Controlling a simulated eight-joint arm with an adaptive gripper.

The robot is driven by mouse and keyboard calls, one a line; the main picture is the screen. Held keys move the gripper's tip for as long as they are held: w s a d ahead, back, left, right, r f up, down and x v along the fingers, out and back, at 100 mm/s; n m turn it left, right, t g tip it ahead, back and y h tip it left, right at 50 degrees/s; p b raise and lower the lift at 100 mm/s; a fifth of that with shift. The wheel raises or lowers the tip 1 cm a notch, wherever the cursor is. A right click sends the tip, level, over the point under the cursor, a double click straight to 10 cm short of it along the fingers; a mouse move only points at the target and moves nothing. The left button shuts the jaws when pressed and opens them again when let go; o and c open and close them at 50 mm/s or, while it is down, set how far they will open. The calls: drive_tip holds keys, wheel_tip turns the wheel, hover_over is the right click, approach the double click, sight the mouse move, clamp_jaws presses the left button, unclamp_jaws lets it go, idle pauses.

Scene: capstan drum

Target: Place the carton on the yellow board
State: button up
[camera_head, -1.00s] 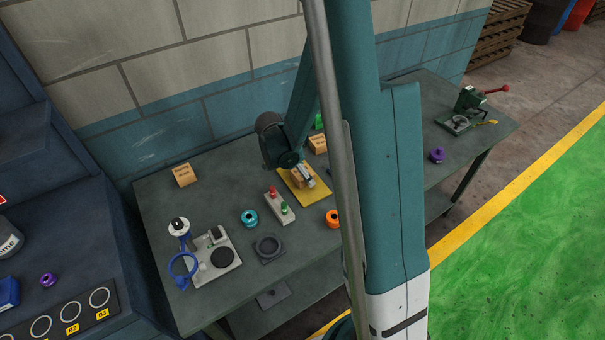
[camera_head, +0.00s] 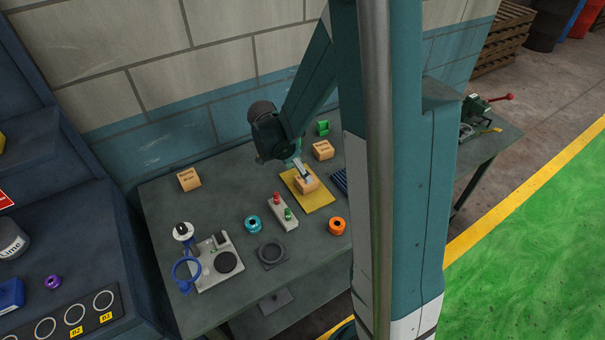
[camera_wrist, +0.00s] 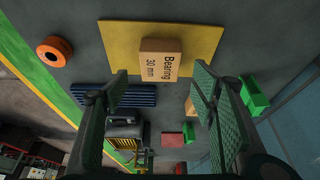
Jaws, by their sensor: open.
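A tan carton (camera_head: 308,184) rests on the yellow board (camera_head: 318,201) on the bench. In the wrist view the carton (camera_wrist: 160,62) reads "Bearing 30 mm" and lies near one edge of the yellow board (camera_wrist: 118,40). My gripper (camera_head: 304,172) is just behind and above the carton in the head view. In the wrist view my gripper (camera_wrist: 160,73) is open, with a finger on each side of the picture and a clear gap between them. The carton stands beyond the fingertips, and neither finger appears to hold it.
Two other cartons stand at the back left (camera_head: 189,179) and behind the board (camera_head: 322,149). A red-and-green button box (camera_head: 283,211), a teal ring (camera_head: 253,223) and an orange ring (camera_head: 336,225) lie in front. A dark blue ribbed block (camera_head: 340,181) is right of the board.

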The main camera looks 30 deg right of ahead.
drive_tip(key=shift+v, duration=2.3)
drive_tip(key=shift+f, duration=0.1)
drive_tip(key=shift+a, duration=0.1)
drive_tip(key=s+a+r+n+t+y, duration=0.4)
drive_tip(key=s+a+r+n+t, duration=0.3)
drive_tip(key=s+a+r+n, duration=0.9)
drive_tip(key=shift+s+r+n, duration=1)
drive_tip(key=shift+s+r, duration=0.55)
drive_tip(key=shift+s, duration=0.3)
drive_tip(key=shift+a, duration=0.1)
drive_tip(key=shift+f, duration=0.1)
